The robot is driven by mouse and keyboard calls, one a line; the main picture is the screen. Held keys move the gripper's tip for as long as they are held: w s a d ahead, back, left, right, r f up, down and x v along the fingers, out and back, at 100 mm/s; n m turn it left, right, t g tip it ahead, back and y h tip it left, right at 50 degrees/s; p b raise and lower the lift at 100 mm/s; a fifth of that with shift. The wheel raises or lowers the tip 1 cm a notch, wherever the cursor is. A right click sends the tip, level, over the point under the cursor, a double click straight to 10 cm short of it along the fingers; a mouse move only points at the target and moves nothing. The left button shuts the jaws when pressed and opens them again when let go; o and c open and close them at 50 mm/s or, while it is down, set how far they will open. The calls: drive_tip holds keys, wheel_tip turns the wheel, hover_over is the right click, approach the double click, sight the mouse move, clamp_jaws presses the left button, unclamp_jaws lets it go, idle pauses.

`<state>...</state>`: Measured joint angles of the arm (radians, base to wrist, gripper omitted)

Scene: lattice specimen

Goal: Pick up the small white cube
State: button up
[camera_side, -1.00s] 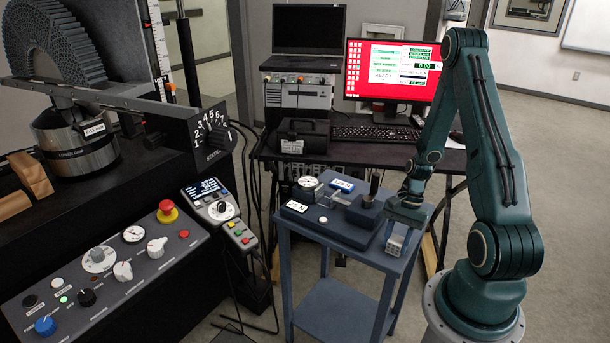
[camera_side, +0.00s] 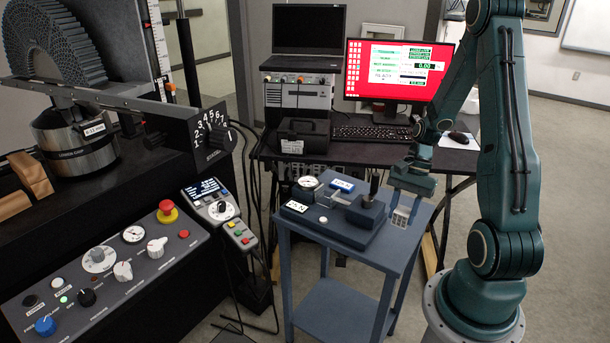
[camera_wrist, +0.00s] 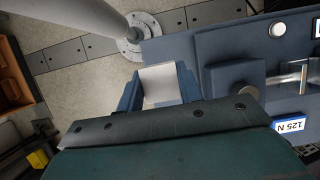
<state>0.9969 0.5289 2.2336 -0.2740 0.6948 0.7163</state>
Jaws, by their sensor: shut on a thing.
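The small white cube (camera_side: 401,216) has a grid-like face in the side view. My gripper (camera_side: 403,208) is shut on it and holds it above the right part of the small blue table (camera_side: 395,258). In the wrist view the cube (camera_wrist: 160,82) sits between the two blue fingers of my gripper (camera_wrist: 160,90), with a plain pale face showing.
On the blue table stand a dark block with an upright post (camera_side: 367,212), weight labels (camera_side: 342,185), a round gauge (camera_side: 308,182) and a white button (camera_side: 323,220). A dark desk with keyboard (camera_side: 372,133) and red monitor is behind. A control panel (camera_side: 110,265) is at left.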

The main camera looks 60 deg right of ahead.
wheel_tip(320, 180, up, 10)
idle(0.5)
idle(0.5)
wheel_tip(320, 180, up, 5)
hover_over(403, 211)
drive_tip(key=w+d+m+t+h, duration=0.2)
drive_tip(key=w+d+m, duration=0.1)
drive_tip(key=w+m, duration=0.75)
drive_tip(key=w+d+m+t+h, duration=0.25)
drive_tip(key=w+m, duration=0.55)
drive_tip(key=w, duration=0.6)
drive_tip(key=shift+n, duration=0.25)
wheel_tip(403, 211, down, 16)
drive_tip(key=shift+w+a+r, duration=0.1)
drive_tip(key=shift+w+a, duration=0.05)
drive_tip(key=shift+f, duration=0.2)
drive_tip(key=shift+f, duration=2.55)
